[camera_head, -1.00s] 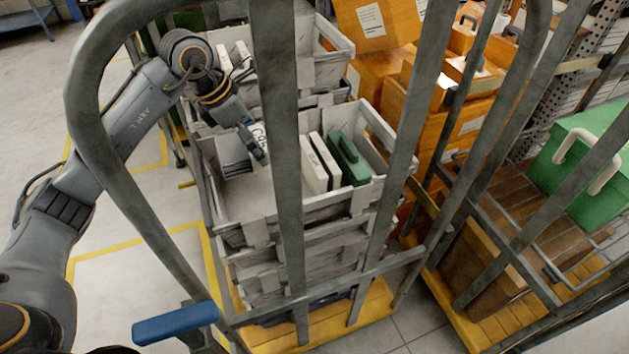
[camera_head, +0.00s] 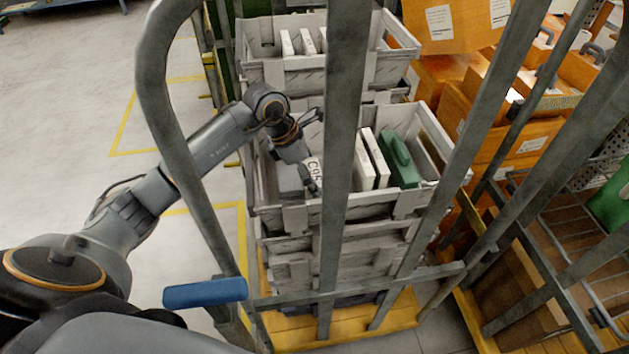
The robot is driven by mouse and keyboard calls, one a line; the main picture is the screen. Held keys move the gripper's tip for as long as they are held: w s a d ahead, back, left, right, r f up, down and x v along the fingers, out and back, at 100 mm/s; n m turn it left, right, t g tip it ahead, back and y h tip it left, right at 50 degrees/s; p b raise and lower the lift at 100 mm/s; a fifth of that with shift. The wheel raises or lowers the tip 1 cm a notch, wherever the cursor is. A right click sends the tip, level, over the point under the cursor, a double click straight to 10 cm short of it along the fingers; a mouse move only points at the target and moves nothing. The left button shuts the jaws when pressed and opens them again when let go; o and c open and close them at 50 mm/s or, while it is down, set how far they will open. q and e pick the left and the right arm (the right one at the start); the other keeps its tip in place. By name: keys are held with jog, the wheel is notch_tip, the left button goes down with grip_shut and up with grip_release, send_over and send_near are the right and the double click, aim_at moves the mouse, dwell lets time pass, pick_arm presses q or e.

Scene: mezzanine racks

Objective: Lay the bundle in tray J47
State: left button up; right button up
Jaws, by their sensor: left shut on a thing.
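My left gripper (camera_head: 312,184) reaches down past the cage bars into an open pale grey tray (camera_head: 404,202) on top of the nearer stack. It is shut on a grey bundle (camera_head: 290,180), partly hidden by the gripper and tray wall. A white label with black characters, perhaps "C95", shows beside the fingers; I cannot tell what it is fixed to. The bundle is low at the tray's left end; I cannot tell whether it touches the floor. No marking J47 is readable. My right gripper is not in view.
The tray also holds white upright slabs (camera_head: 366,162) and a green folder-like item (camera_head: 402,163). Another grey tray (camera_head: 385,68) stands behind. Grey metal cage bars (camera_head: 345,150) cross in front. Orange boxes (camera_head: 452,82) stand at right. A blue handle (camera_head: 205,293) juts out in front.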

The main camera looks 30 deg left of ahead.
pick_arm(q)
notch_tip(320, 180, down, 3)
jog(key=shift+d+f+p, duration=0.1)
jog(key=shift+p, duration=0.2)
jog(key=shift+f, duration=0.25)
jog(key=shift+f, duration=0.1)
jog(key=o, duration=1)
jog(key=shift+c, duration=0.2)
jog(key=b+v, duration=0.1)
jog(key=v, duration=1.1)
